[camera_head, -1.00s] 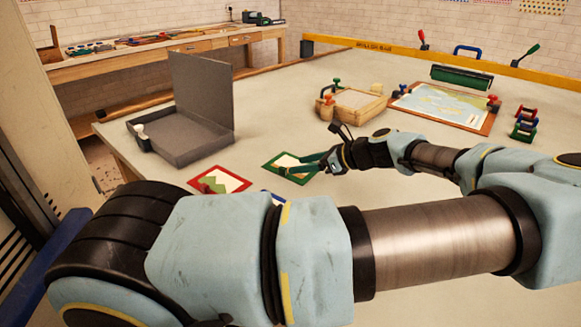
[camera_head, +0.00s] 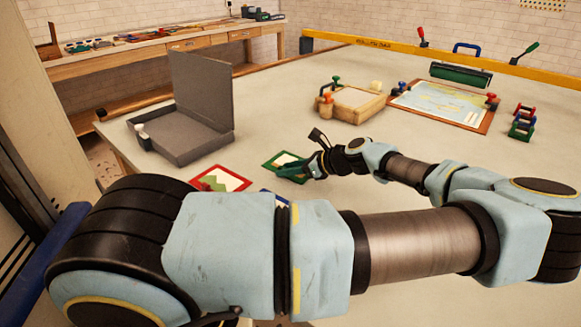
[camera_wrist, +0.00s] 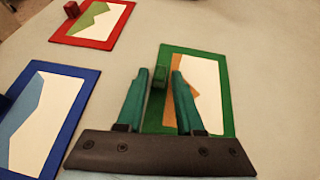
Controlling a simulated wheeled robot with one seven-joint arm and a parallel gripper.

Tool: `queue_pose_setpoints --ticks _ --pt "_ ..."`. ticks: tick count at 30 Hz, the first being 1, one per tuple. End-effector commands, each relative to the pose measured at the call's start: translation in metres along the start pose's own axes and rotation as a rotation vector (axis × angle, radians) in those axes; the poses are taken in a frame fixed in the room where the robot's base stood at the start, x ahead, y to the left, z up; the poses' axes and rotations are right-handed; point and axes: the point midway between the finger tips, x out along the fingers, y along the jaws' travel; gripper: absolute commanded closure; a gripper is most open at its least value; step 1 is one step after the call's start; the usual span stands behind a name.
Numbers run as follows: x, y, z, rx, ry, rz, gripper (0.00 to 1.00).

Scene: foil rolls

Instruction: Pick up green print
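The green print (camera_head: 283,158) lies flat on the table, a green frame around a white and orange picture. It also shows in the wrist view (camera_wrist: 212,115), with a small green knob (camera_wrist: 160,80) on its left edge. My gripper (camera_head: 296,168) is over the print's near part and hides some of it. In the wrist view my gripper (camera_wrist: 160,72) is open, its two teal fingers one on each side of the knob with gaps visible. I cannot tell how high the fingertips are above the print.
A red print (camera_wrist: 85,42) and a blue print (camera_wrist: 72,110) lie to the left on the table. A grey open box (camera_head: 182,138) stands behind the red print. A wooden block tray (camera_head: 355,101) and a framed map-like picture (camera_head: 445,103) lie further back right.

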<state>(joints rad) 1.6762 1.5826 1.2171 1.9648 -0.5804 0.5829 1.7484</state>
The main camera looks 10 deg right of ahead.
Motion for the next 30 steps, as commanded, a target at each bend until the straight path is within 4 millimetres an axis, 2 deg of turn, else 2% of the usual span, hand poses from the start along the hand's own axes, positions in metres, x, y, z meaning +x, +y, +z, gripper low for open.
queue_pose_setpoints --ticks 1,9,25,30 --pt "-0.0001 0.0000 0.0000 0.000 0.000 0.000 0.71" --pt "-0.0002 0.0000 0.0001 0.000 0.000 0.000 1.00" --pt "-0.0004 -0.0001 0.0004 0.000 0.000 0.000 1.00" --pt "-0.0036 -0.0003 0.0058 -0.002 0.001 0.000 1.00"
